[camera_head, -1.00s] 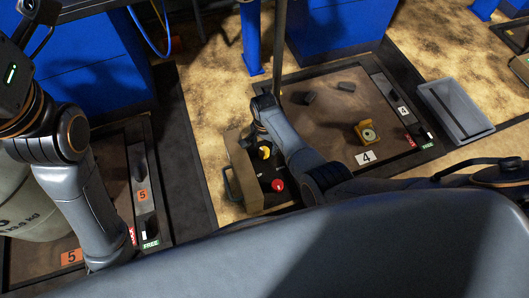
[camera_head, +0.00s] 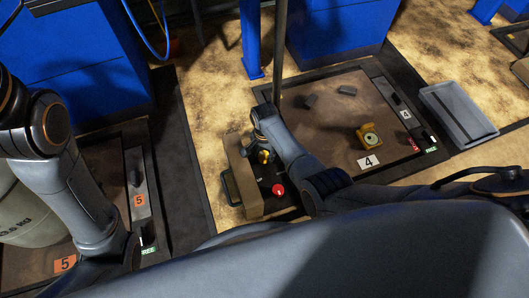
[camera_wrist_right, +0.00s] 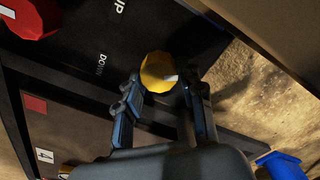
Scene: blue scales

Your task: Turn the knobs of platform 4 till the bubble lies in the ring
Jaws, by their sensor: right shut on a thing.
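Platform 4 (camera_head: 320,148) is a brown plate with a white 4 label. A yellow level (camera_head: 369,136) with a pale round vial sits on it; the vial is too small to tell where the bubble lies. A control box at the plate's left side has a red knob (camera_head: 278,190) and a yellow knob (camera_head: 264,157). My right gripper (camera_head: 265,150) is at the yellow knob. In the right wrist view, the yellow knob (camera_wrist_right: 158,72) with its white mark is between the fingertips of my right gripper (camera_wrist_right: 163,88). The red knob (camera_wrist_right: 32,17) is apart from it. My left gripper is out of view.
A grey tray (camera_head: 458,112) lies right of platform 4. Platform 5 (camera_head: 112,178), with a drum (camera_head: 28,215) on it, is at the left. Blue cabinets (camera_head: 340,28) and a blue post (camera_head: 251,40) stand behind. A pole rises at platform 4's back left corner.

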